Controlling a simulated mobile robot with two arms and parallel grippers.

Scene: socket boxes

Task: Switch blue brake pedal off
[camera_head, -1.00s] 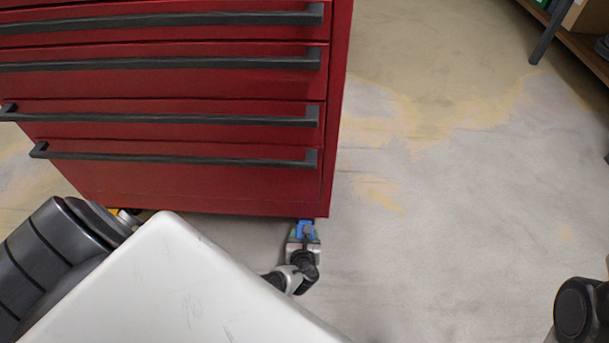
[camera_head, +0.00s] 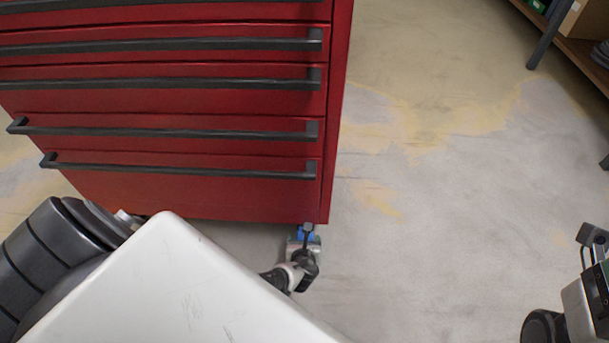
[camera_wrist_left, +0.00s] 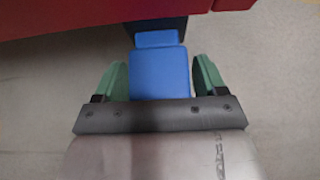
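The blue brake pedal (camera_wrist_left: 160,72) fills the middle of the left wrist view, below a dark caster part under the red cabinet. In the head view the pedal (camera_head: 307,235) is a small blue patch at the cabinet's lower right corner, partly hidden by my gripper. My left gripper (camera_wrist_left: 160,80) is open, with one green fingertip on each side of the pedal and a narrow gap at each side. It also shows in the head view (camera_head: 303,241). My right arm shows at the right edge, with what seems to be its gripper (camera_head: 592,240) cut off by the frame.
The red drawer cabinet (camera_head: 190,195) with dark handles stands directly above the pedal, its bottom edge close over my left gripper. The concrete floor (camera_head: 440,230) to the right is clear. A shelf (camera_head: 580,45) with boxes stands at the upper right.

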